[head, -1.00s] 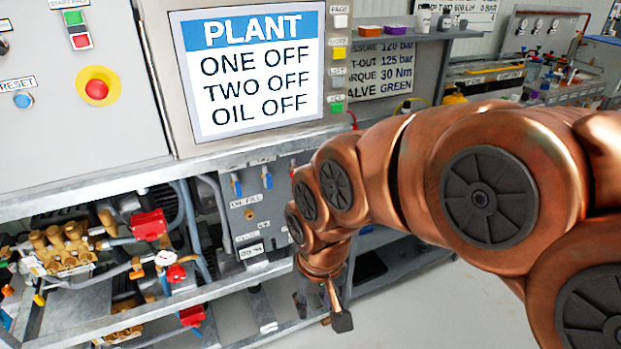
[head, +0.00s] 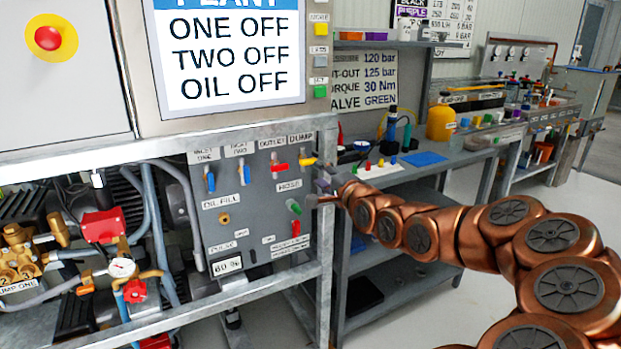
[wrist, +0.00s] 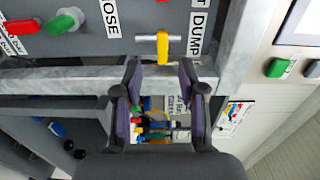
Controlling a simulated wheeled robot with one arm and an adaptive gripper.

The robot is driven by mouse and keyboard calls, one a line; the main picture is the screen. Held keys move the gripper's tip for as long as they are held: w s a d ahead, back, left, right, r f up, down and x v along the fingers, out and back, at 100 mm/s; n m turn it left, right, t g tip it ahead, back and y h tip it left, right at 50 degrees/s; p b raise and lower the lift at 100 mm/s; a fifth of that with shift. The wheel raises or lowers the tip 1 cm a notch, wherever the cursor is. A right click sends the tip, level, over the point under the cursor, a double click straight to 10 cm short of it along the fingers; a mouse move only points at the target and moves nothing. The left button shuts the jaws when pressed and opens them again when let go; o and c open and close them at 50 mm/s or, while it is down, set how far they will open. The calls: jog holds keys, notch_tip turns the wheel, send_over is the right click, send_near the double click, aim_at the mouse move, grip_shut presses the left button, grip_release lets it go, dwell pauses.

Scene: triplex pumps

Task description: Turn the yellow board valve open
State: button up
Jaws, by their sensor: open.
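The yellow board valve (head: 308,161) is a small lever under the DUMP label at the upper right of the grey valve board (head: 243,235). In the wrist view the yellow lever (wrist: 162,47) stands upright in the picture beside the DUMP label. My gripper (head: 318,191) is at the board's right edge, a little below and right of the yellow lever. In the wrist view my gripper (wrist: 160,74) has its two fingers spread and empty. The yellow lever lies ahead of the gap between the fingertips, roughly centred, and no contact shows.
Blue levers (head: 210,180), a red lever (head: 279,167) and a green one (head: 293,206) share the board. A metal frame post (head: 323,255) stands at its right edge. A bench with bottles (head: 441,122) is behind my arm. The floor (head: 420,310) below is clear.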

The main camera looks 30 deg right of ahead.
aim_at(310, 163)
jog(key=shift+w+d, duration=0.25)
jog(key=shift+w, duration=1.05)
jog(key=shift+w+d, duration=0.2)
jog(key=shift+w, duration=1.05)
jog(key=shift+w+d, duration=0.25)
jog(key=shift+w, duration=1.05)
jog(key=shift+c, duration=0.3)
grip_shut()
